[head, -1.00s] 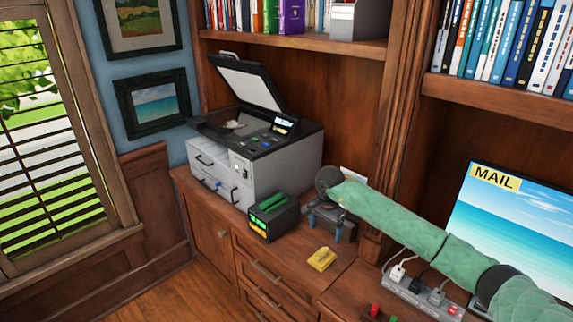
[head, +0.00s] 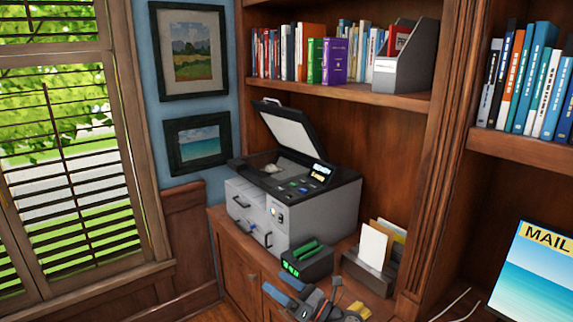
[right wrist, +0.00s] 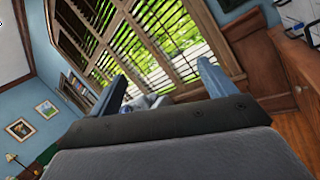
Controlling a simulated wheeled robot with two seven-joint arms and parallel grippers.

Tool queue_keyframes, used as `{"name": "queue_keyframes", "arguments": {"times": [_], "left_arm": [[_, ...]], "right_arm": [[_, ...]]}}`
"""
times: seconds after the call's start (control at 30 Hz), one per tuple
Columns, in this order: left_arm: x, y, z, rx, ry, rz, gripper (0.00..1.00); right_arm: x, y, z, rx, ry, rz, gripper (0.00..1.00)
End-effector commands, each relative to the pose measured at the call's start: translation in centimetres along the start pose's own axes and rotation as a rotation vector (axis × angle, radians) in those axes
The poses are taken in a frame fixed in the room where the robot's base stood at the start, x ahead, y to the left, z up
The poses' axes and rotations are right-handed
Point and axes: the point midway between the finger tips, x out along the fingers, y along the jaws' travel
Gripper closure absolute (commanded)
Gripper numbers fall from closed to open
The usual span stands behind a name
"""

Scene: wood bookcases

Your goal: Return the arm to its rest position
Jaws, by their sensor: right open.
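My right gripper (head: 281,286) is at the bottom of the head view, in front of the cabinet and below the black box with green lights. Its two blue-grey fingers are apart with nothing between them. In the right wrist view the open fingers (right wrist: 160,82) point toward the shuttered window (right wrist: 150,40). My right arm is mostly out of the head view; only its wrist end shows at the bottom edge. My left gripper is not in view.
A grey printer (head: 295,205) with raised lid stands on the wood cabinet. Beside it are the black box (head: 306,262), a letter holder (head: 370,270) and a yellow item (head: 358,309). A monitor (head: 535,270) stands at right. The space before the window is clear.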

Motion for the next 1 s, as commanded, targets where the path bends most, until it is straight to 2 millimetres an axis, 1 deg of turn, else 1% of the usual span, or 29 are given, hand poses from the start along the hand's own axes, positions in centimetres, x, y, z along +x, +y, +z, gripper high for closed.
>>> {"name": "queue_keyframes", "arguments": {"times": [0.03, 0.13, 0.23, 0.33, 0.43, 0.57, 0.6, 0.67, 0.7, 0.77, 0.8, 0.9, 1.0], "left_arm": [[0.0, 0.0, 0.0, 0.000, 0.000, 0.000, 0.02], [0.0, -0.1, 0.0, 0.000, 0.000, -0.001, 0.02], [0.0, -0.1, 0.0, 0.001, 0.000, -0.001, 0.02], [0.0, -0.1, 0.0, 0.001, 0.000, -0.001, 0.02], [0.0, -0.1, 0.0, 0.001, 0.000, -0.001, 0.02], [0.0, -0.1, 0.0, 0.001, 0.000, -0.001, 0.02], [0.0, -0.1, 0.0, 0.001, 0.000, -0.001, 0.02], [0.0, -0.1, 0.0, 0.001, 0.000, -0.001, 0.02], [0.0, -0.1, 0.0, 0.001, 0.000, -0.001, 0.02], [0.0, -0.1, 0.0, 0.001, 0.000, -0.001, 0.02], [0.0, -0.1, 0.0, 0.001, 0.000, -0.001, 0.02], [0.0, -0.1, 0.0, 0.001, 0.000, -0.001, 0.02], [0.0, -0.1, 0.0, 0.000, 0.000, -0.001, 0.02]], "right_arm": [[-0.9, 0.0, 0.7, 0.105, -0.081, -0.052, 0.17], [-3.1, -0.7, 2.1, 0.317, -0.240, -0.160, 0.17], [-5.9, -1.9, 2.8, 0.532, -0.394, -0.272, 0.17], [-9.4, -3.1, 2.7, 0.747, -0.544, -0.388, 0.17], [-13.3, -4.2, 1.7, 0.958, -0.689, -0.509, 0.17], [-18.8, -4.9, -0.8, 1.223, -0.873, -0.677, 0.17], [-20.5, -4.9, -1.9, 1.303, -0.928, -0.732, 0.17], [-23.2, -4.7, -3.5, 1.418, -1.010, -0.816, 0.17], [-24.9, -4.4, -4.8, 1.492, -1.064, -0.873, 0.17], [-27.4, -3.6, -6.7, 1.601, -1.144, -0.963, 0.17], [-29.1, -2.9, -8.0, 1.669, -1.197, -1.024, 0.17], [-32.7, -0.8, -11.0, 1.816, -1.313, -1.172, 0.17], [-35.1, 1.2, -13.1, 1.916, -1.395, -1.289, 0.17]]}}
